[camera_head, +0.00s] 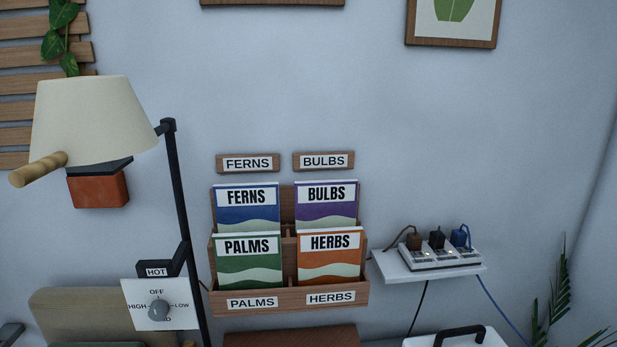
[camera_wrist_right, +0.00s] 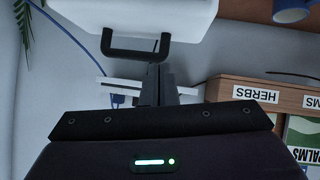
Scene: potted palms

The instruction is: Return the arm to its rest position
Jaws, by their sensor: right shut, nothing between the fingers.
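My right gripper (camera_wrist_right: 158,72) shows in the right wrist view, its dark fingers together and empty. The fingers point toward a white case (camera_wrist_right: 130,12) with a black handle (camera_wrist_right: 135,54); I cannot tell whether they touch it. The wrist picture appears upside down. In the head view the case (camera_head: 418,342) shows at the bottom edge, and neither gripper is seen.
A wooden rack (camera_head: 287,302) holds FERNS, BULBS, PALMS and HERBS packets on the wall. A white shelf (camera_head: 388,262) right of it bears a plugged power strip (camera_head: 439,258). A lamp (camera_head: 92,118) with a dial panel (camera_head: 136,295) stands left. A palm (camera_head: 556,297) is far right.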

